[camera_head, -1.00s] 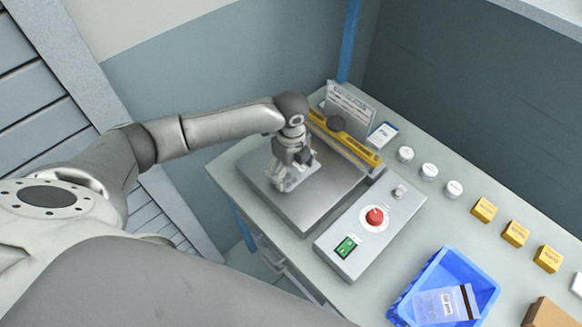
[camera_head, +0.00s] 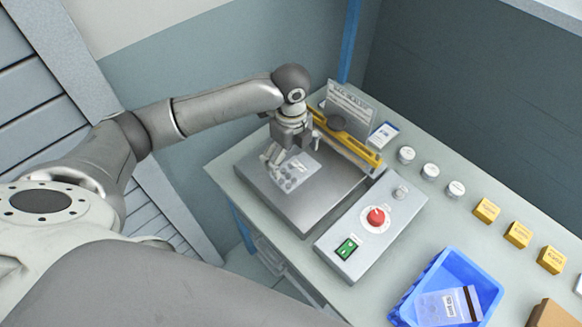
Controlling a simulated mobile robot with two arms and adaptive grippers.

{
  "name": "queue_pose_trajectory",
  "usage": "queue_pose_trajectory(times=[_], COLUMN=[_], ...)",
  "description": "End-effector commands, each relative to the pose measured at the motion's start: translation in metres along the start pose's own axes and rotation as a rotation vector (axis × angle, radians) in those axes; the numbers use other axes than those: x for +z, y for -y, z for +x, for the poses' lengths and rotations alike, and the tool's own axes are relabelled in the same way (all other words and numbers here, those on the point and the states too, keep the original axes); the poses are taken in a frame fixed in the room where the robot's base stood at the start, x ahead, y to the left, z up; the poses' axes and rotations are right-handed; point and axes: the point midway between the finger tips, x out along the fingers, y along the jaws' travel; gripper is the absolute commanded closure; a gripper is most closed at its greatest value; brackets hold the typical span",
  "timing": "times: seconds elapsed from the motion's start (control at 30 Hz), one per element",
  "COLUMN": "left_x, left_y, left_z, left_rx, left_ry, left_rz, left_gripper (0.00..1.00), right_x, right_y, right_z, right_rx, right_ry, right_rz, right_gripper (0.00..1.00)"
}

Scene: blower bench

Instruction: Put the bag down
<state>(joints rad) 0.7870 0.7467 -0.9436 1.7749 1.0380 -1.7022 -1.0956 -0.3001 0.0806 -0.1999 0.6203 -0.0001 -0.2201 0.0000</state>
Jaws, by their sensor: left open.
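A clear bag (camera_head: 291,174) with several round grey things in it lies flat on the grey metal plate (camera_head: 312,205) of the bench machine. My left gripper (camera_head: 274,163) is open, just above the bag's upper left end. Whether its fingertips touch the bag is too small to tell. My right gripper is not in view.
A control box (camera_head: 357,250) with a red button stands right of the plate, and a yellow bar (camera_head: 346,140) runs behind it. A blue bin (camera_head: 408,302) holding another bag is at the front right. White-lidded jars (camera_head: 430,171) and yellow boxes (camera_head: 517,234) line the right.

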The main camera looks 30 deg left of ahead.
Motion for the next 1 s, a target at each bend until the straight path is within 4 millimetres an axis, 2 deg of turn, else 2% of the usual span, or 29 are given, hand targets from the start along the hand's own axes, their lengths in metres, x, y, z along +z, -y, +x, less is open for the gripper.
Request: queue_pose_trajectory(times=[0.1, 0.2, 0.37, 1.0], left_x=[0.001, 0.001, 0.000, 0.000], left_y=[0.001, 0.001, 0.001, 0.000], left_z=[-0.025, -0.041, -0.058, -0.061], left_rx=[-0.005, -0.004, -0.002, 0.001], left_ry=[0.002, 0.002, 0.001, 0.000], left_rz=[0.000, 0.000, 0.000, 0.000], left_gripper=[0.00, 0.00, 0.00, 0.00], right_x=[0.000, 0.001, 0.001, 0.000], right_y=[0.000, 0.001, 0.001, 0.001], right_z=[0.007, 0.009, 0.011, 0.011], right_rx=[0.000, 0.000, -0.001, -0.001], right_ry=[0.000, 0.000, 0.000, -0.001], right_rz=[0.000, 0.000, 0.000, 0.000], right_gripper=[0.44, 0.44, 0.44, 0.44])
